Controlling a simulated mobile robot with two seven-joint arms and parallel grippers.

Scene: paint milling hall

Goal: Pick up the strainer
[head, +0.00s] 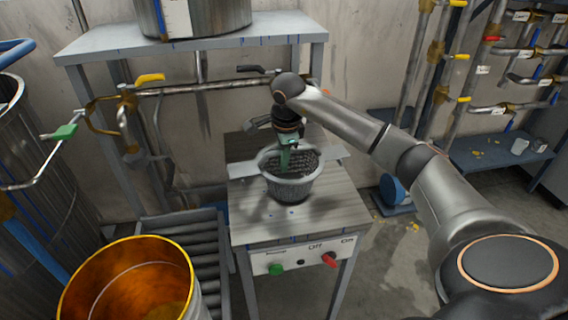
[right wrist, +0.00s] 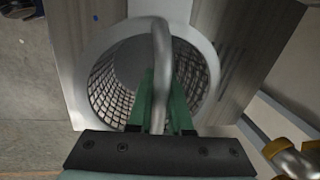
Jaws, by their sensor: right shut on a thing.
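The strainer (head: 290,188) is a grey metal basket with mesh inside and flat side tabs. It stands on or just above the small grey table (head: 325,213) in the middle of the head view; I cannot tell if it touches the top. My right gripper (head: 287,158) reaches down into it from above, with green fingers. In the right wrist view, the green fingers (right wrist: 158,105) are shut on the curved handle of the strainer (right wrist: 205,65), which arches over the mesh basket. The basket's lower part is hidden there. My left gripper is not in view.
An orange-lined bucket (head: 130,285) stands at the front left, beside a roller rack (head: 185,245). A higher shelf (head: 190,45) with a metal drum (head: 205,15) is behind. Pipes with valves line the wall. The table front carries green and red knobs (head: 328,259).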

